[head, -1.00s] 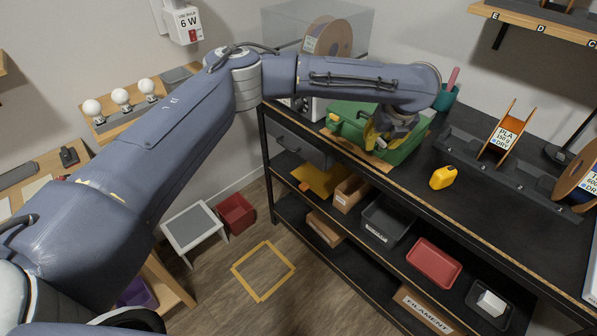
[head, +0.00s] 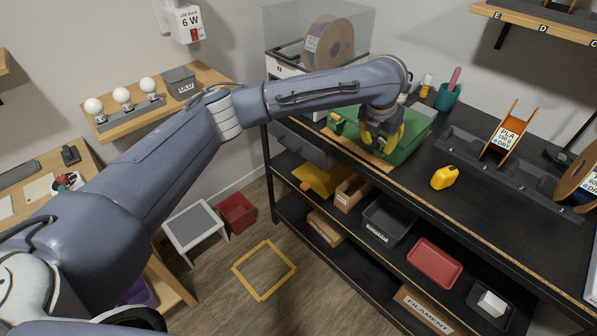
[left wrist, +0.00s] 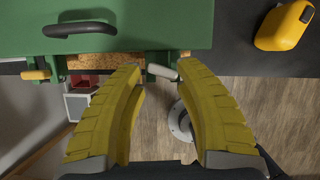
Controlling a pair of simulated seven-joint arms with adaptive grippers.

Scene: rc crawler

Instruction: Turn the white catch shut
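A green case (head: 408,145) with a dark handle (left wrist: 80,28) stands on the black bench top. In the left wrist view, a small white catch (left wrist: 162,71) sits at the case's front edge, by green lugs. In the head view the left gripper (head: 380,143) is at the case's front and hides the catch. My right gripper is out of view.
Shelves with a red tray (head: 434,262) lie below.

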